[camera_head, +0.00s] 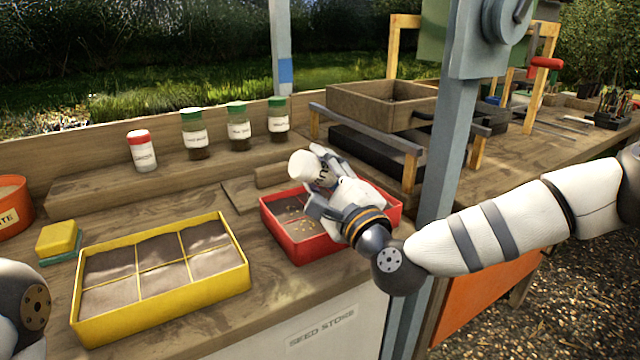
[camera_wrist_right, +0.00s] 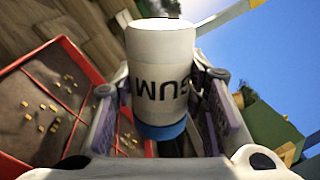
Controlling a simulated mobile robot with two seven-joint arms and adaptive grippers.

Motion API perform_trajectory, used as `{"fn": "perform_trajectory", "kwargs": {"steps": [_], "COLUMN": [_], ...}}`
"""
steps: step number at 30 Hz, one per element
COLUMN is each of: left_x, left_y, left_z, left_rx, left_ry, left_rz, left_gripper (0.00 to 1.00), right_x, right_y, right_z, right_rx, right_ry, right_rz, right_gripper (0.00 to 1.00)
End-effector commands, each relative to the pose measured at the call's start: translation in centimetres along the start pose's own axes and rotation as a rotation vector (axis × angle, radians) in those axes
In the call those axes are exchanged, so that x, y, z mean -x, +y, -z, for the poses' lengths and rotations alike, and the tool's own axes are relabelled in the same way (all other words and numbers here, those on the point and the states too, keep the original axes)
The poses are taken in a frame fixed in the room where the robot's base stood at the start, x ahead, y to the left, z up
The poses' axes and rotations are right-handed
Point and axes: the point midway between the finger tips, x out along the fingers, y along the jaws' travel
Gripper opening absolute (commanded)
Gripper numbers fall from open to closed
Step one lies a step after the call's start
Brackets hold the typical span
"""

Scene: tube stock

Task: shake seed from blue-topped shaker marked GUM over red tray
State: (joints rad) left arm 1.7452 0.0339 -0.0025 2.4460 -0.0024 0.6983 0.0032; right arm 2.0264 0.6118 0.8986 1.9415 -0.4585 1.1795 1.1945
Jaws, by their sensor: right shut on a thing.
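The white shaker marked GUM (camera_head: 302,166) is in my right gripper (camera_head: 322,180), tilted over the red tray (camera_head: 301,254). The gripper's fingers (camera_wrist_right: 160,100) are closed on both sides of the shaker. Several small yellowish seeds (camera_wrist_right: 42,118) lie on the dark soil in the tray. My left gripper is out of view; only a left arm link shows.
A yellow tray (camera_head: 165,327) with soil sections stands left of the red tray. A red-topped shaker (camera_head: 143,152) and several green-topped jars (camera_head: 195,135) stand on the back shelf. A grey post (camera_head: 448,150) and a wooden sieve box (camera_head: 375,105) are close on the right.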

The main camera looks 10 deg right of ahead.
Motion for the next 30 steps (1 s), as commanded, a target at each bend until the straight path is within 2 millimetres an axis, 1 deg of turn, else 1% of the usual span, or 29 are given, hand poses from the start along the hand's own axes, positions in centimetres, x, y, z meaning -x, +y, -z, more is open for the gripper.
{"fn": "perform_trajectory", "kwargs": {"steps": [2, 6, 30], "left_x": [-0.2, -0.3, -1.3], "left_y": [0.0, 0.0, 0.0], "left_z": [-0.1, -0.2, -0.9], "left_rx": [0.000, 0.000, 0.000], "left_ry": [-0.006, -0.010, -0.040], "left_rz": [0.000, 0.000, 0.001], "left_gripper": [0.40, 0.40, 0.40], "right_x": [0.0, 0.0, -0.4], "right_y": [0.5, 0.5, -2.3], "right_z": [0.3, 0.6, 6.1], "right_rx": [-0.001, -0.002, -0.001], "right_ry": [0.003, 0.005, 0.006], "right_rz": [-0.006, -0.007, -0.008], "right_gripper": [0.11, 0.11, 0.11]}}
